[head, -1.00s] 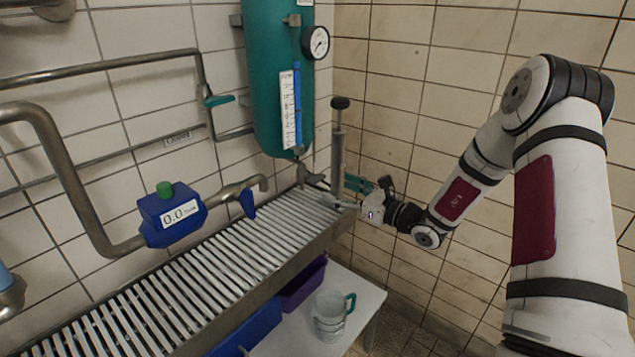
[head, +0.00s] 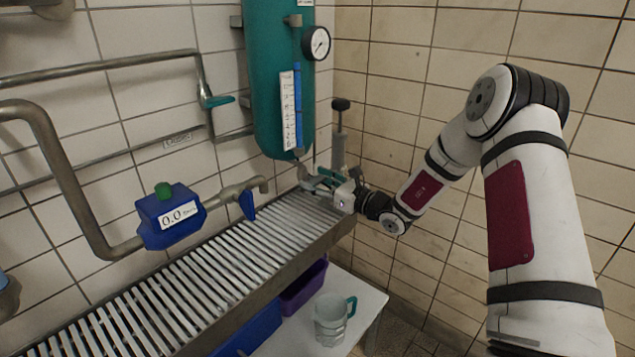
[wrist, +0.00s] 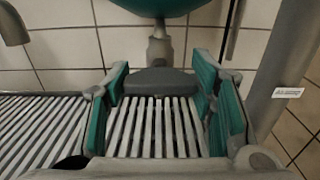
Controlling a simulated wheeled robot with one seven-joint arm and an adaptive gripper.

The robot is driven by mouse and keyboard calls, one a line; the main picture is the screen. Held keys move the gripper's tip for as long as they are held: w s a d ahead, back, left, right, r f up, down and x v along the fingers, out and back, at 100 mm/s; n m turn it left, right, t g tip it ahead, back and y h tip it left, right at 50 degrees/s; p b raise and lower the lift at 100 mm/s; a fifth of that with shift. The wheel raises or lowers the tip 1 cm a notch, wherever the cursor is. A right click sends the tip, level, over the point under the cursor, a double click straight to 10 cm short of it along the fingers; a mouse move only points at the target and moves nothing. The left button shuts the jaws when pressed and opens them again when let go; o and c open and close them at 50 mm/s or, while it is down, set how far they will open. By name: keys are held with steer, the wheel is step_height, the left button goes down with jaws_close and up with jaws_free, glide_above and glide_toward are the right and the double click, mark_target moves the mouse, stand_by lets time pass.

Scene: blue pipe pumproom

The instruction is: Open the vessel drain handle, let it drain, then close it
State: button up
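The teal vessel (head: 277,80) hangs on the wall with a blue level gauge on a white scale. A short pipe comes out of its bottom, in the wrist view at the top centre (wrist: 158,48). The grey drain handle (wrist: 160,81) sits on that pipe, above the grating. My gripper (head: 318,182) is just below and right of the vessel's bottom. In the wrist view my gripper (wrist: 162,100) has its teal fingers wide apart, with the drain handle between them near their tips. I cannot tell whether either finger touches it. In the head view the handle is largely hidden by the gripper.
A slatted grating (head: 200,265) runs below. A grey upright pump (head: 339,145) stands right beside my gripper. A pressure gauge (head: 316,43) sits on the vessel's right. A blue meter (head: 170,217) and a blue-handled tap (head: 247,204) are left. A clear jug (head: 331,318) stands lower.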

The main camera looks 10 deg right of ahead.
steer(key=c, duration=0.4)
steer(key=shift+n, duration=0.3)
steer(key=n+b, duration=0.2)
steer(key=n, duration=0.2)
steer(key=shift+f+n+b, duration=0.1)
steer(key=shift+n+b, duration=0.3)
steer(key=n+b, duration=0.4)
steer(key=shift+f, duration=0.15)
steer(key=n+b, duration=0.5)
steer(key=b, duration=0.3)
steer(key=n+b, duration=0.2)
steer(key=b, duration=0.3)
steer(key=shift+s+n, duration=0.1)
steer(key=shift+n, duration=0.3)
steer(key=shift+n+b, duration=0.3)
steer(key=shift+b, duration=0.6)
steer(key=shift+n+b, duration=0.3)
steer(key=shift+b, duration=0.2)
